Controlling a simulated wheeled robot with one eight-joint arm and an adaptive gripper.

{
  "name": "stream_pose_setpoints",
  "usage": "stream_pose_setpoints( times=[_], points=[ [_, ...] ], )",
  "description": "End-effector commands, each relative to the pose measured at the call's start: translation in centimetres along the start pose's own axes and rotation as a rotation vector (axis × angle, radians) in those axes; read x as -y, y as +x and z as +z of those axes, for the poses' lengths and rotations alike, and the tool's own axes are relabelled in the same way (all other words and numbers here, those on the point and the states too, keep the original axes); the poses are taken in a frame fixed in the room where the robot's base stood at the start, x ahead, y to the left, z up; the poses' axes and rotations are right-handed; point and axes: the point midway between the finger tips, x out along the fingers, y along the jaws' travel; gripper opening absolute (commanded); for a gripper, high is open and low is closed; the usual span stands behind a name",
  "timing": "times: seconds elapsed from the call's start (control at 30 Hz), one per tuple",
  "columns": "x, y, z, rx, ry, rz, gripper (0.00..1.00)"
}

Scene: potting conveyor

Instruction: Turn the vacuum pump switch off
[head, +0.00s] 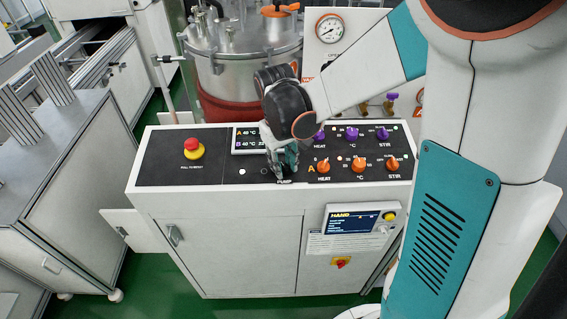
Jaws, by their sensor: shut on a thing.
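My gripper (285,172) reaches down onto the black top panel (222,174) of the white control cabinet, just below the small display (246,141). Its fingers are shut at the panel surface on the vacuum pump switch, which they and the wrist hide. I cannot tell which way the switch is turned. A small label, too small to read, shows just in front of the fingertips. A small white lamp (242,171) is lit to the left of the gripper.
Orange knobs (323,166) and purple knobs (352,133) stand close to the right of my gripper. A red emergency button (192,146) is on the left. A steel vessel (243,60) and a pressure gauge (330,28) stand behind. A HAND pendant (355,221) hangs on the cabinet front.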

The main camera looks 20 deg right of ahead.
Motion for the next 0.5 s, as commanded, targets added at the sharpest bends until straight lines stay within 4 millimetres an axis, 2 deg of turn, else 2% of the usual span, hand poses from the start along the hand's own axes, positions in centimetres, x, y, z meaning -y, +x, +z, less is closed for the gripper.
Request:
stream_pose_setpoints(
  times=[0.47,0.5],
  points=[
    [0.01,-0.01,-0.01,0.0,-0.015,0.002,0.04],
    [0.01,-0.01,-0.01,0.0,-0.015,0.002,0.3]
  ],
)
